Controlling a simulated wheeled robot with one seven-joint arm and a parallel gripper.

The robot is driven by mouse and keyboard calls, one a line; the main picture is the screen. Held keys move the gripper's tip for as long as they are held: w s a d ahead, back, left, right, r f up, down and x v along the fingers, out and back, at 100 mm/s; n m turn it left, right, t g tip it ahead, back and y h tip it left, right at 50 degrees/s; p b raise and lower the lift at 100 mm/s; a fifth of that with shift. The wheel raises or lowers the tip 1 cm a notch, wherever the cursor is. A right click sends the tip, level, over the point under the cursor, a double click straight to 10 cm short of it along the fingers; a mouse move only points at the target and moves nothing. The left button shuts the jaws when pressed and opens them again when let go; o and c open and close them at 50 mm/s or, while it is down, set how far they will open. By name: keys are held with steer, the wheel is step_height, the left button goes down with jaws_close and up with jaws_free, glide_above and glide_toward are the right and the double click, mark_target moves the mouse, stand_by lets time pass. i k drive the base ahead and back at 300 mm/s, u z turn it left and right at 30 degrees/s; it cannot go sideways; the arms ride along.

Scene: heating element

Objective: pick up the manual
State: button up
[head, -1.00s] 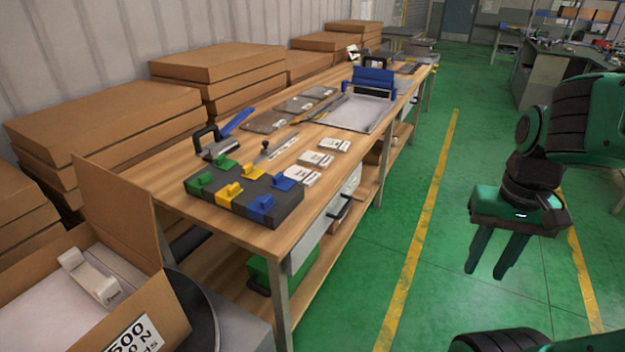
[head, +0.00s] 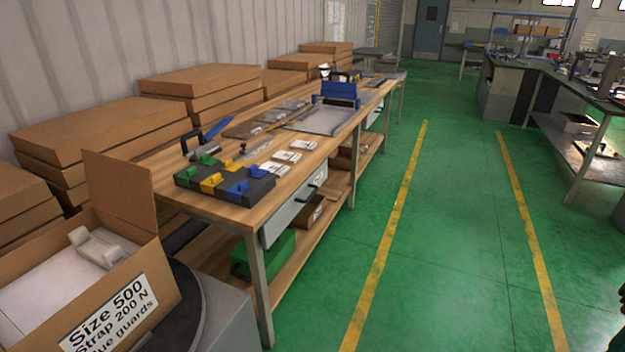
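No thing in the head view can be told for certain as the manual. Three small white flat items with dark print lie in a row near the front edge of the wooden workbench (head: 225,207): a near one (head: 274,168), a middle one (head: 288,156) and a far one (head: 302,145). They may be booklets or small packs; the print is too small to read. My gripper is out of view. Only a dark sliver, perhaps of my arm, shows at the lower right edge.
A dark block with coloured handles (head: 225,185) stands on the bench's near end, with a blue-topped device (head: 336,95) farther along. An open cardboard box (head: 120,310) is at lower left. Stacked cartons (head: 100,130) line the wall. The green floor (head: 440,240) right of the bench is clear.

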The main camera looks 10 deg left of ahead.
mark_target(279, 170)
steer(key=z, duration=0.7)
steer(key=i, duration=1.45)
steer(key=u, duration=0.75)
steer(key=i, duration=1.15)
steer(key=u, duration=0.8)
